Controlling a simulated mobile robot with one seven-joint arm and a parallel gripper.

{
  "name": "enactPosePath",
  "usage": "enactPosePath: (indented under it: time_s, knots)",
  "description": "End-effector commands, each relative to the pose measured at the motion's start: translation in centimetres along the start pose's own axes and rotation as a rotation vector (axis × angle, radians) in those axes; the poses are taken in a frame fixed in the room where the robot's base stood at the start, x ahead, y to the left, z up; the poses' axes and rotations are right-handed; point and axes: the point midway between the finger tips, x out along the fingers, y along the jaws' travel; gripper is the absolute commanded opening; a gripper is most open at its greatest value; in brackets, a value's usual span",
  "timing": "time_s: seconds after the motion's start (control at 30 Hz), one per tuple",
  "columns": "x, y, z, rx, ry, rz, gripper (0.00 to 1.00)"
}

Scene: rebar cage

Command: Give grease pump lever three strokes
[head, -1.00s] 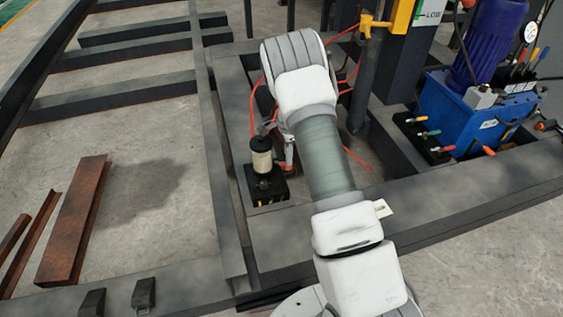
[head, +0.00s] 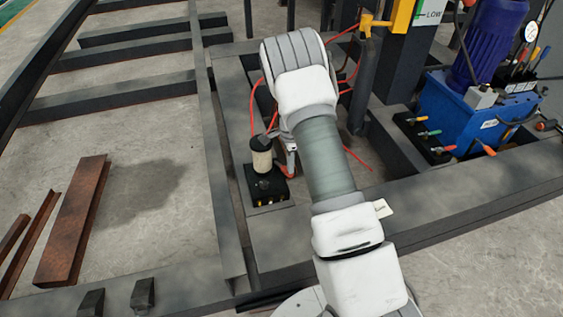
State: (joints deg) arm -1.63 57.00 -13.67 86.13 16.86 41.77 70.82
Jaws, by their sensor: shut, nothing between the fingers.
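The grease pump has a pale cylinder with a dark cap (head: 262,155) on a black base block (head: 267,186) with yellow fittings along its front. It stands inside the dark steel frame, just left of my arm. A red piece (head: 287,172), which looks like part of the lever, shows at the pump's right side. The rest of the lever is hard to make out. My gripper (head: 291,158) shows only as a small grey part between the pump and my forearm, close to the red piece. It is shut with nothing held. Whether it touches the lever cannot be told.
Red hoses (head: 252,105) loop behind the pump. A dark post (head: 363,85) stands right of my arm, with a blue hydraulic unit (head: 470,110) beyond. Rusty steel pieces (head: 72,220) lie on the floor at left. Open concrete lies between them and the frame.

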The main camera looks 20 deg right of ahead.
Motion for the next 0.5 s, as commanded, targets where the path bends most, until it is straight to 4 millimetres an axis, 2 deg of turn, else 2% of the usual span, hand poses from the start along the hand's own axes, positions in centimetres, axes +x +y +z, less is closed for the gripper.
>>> enactPosePath:
  time_s: [0.23, 0.5]
  knots:
    - [0.1, 0.0, 0.1, -0.001, 0.000, -0.001, 0.00]
    - [1.1, 0.7, 0.1, -0.001, -0.001, 0.000, 0.00]
